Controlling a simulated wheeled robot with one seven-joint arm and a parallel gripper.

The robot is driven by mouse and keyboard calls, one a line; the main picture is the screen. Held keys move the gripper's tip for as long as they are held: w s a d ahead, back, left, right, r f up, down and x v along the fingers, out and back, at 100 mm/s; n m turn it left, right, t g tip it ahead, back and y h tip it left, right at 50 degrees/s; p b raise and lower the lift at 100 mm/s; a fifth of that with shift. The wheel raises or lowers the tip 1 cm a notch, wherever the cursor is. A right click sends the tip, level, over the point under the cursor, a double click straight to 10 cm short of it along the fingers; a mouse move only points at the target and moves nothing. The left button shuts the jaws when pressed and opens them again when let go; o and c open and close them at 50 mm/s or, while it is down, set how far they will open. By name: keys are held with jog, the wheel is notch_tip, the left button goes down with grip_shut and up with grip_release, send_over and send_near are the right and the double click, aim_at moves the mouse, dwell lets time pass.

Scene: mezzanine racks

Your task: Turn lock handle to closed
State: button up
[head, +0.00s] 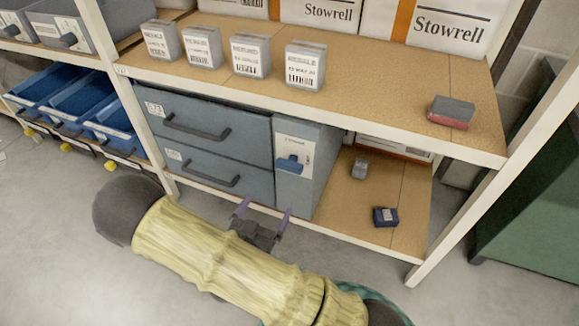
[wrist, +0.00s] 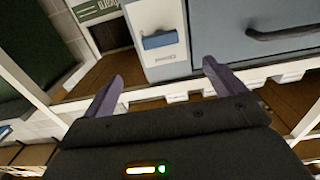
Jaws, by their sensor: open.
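The blue lock handle (head: 291,163) sits on a white plate (head: 295,148) on the front of a narrow grey panel, right of two drawers. Its bar looks roughly horizontal. It also shows in the wrist view (wrist: 159,40), where the picture is turned over. My gripper (head: 264,208) is open and empty, with its two purple fingers apart. It is in front of and below the handle, and not touching it. In the wrist view my gripper (wrist: 163,70) has the handle beyond its fingertips, between them.
Two grey drawers (head: 215,130) with dark bar handles are left of the panel. Small boxes (head: 305,65) and a red-grey block (head: 451,112) stand on the shelf above. A white rack post (head: 480,170) stands at right.

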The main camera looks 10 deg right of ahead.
aim_at(288, 169)
jog(key=b+x, duration=0.3)
jog(key=x, duration=1.3)
jog(key=shift+w+d, duration=0.2)
jog(key=shift+w, duration=0.15)
jog(key=c, duration=1)
